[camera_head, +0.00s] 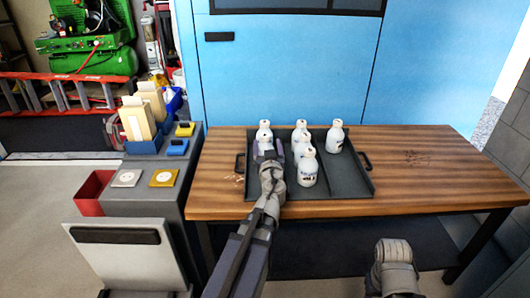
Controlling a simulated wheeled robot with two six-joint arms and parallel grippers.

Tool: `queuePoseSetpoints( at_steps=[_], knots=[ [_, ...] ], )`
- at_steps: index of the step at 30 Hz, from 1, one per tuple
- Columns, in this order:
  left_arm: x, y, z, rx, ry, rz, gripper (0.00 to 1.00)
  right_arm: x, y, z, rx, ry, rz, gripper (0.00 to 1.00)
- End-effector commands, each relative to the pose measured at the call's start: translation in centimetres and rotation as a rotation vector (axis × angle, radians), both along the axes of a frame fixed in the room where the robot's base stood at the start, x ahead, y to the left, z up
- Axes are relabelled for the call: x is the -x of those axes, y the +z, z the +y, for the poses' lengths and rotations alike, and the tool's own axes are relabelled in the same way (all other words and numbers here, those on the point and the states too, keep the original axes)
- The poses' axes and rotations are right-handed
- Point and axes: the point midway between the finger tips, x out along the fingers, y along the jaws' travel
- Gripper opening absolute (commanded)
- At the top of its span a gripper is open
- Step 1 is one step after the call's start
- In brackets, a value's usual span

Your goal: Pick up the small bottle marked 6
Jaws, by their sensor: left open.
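Several small white bottles with dark labels stand upright in a dark grey tray (345,185) on the wooden table. One bottle (265,132) is at the tray's left, just beyond my left gripper (265,152). Other bottles stand in the middle: a rear one (300,128), one in the middle (302,149) and a front one (307,170). Another bottle (335,137) stands at the back right. The label marks are too small to read, so I cannot tell which is 6. My left gripper is open over the tray's left part and hides the lower part of the left bottle.
The wooden table (440,180) is clear at right, apart from small dark marks. A blue wall panel (290,70) stands behind it. At left, a grey cart (150,200) holds boxes and blue containers; a red bin (92,192) is beside it. My right forearm shows at bottom right.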

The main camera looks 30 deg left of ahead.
Motion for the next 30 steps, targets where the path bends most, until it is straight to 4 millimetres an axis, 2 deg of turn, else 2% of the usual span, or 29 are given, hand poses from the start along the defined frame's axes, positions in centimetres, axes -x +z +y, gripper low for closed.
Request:
queuePoseSetpoints(
  at_steps=[6,14,24,30],
  knots=[
    [-2.0,0.1,1.3,0.000,0.002,0.000,0.79,0.0,0.1,0.0,0.000,0.000,0.000,0.50],
    [-2.6,0.2,1.9,0.000,0.001,0.000,0.79,0.0,0.2,0.0,0.000,0.000,0.000,0.50],
    [-6.1,0.6,4.5,0.000,0.001,0.000,0.79,0.0,0.6,0.0,0.001,-0.001,0.000,0.50],
    [-6.1,0.6,4.6,0.000,0.000,0.000,0.79,0.0,0.6,0.0,0.001,-0.001,0.000,0.50]
  ],
)
